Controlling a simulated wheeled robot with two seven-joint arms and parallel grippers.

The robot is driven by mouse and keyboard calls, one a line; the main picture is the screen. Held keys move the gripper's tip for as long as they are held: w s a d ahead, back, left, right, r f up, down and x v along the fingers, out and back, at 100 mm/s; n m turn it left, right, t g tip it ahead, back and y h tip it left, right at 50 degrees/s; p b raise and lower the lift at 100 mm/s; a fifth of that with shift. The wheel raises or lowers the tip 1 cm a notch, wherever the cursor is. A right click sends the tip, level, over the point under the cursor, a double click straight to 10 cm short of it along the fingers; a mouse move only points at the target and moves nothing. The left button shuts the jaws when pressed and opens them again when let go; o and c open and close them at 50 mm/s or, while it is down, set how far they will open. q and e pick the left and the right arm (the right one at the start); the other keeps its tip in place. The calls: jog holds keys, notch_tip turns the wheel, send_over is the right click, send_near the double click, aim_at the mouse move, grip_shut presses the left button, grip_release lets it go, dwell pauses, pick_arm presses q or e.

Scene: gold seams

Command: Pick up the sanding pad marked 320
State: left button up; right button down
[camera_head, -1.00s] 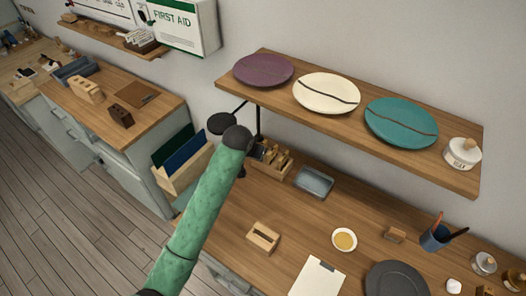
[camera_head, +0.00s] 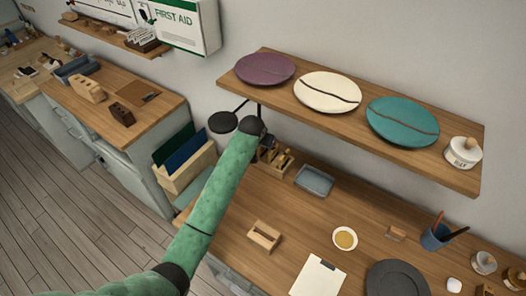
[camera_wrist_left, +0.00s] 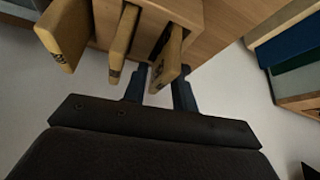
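In the left wrist view a pale wooden holder (camera_wrist_left: 217,28) has several tan sanding pads standing in its slots. One is the left pad (camera_wrist_left: 66,30), one the middle pad (camera_wrist_left: 122,42), one the right pad (camera_wrist_left: 172,50). Each has a small dark mark on its end, too small to read, so I cannot tell which is 320. My left gripper (camera_wrist_left: 161,78) has its fingers apart, at the end of the right pad, which lies between the fingertips. In the head view the holder (camera_head: 268,168) is partly hidden by my green left arm. My right gripper is out of view.
The shelf (camera_head: 335,118) with plates overhangs the bench near my arm. A grey tray (camera_head: 315,180) is right of the holder. Upright blue and green boards (camera_head: 184,155) stand left of the arm.

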pick_arm(q)
grip_shut()
dwell(0.4)
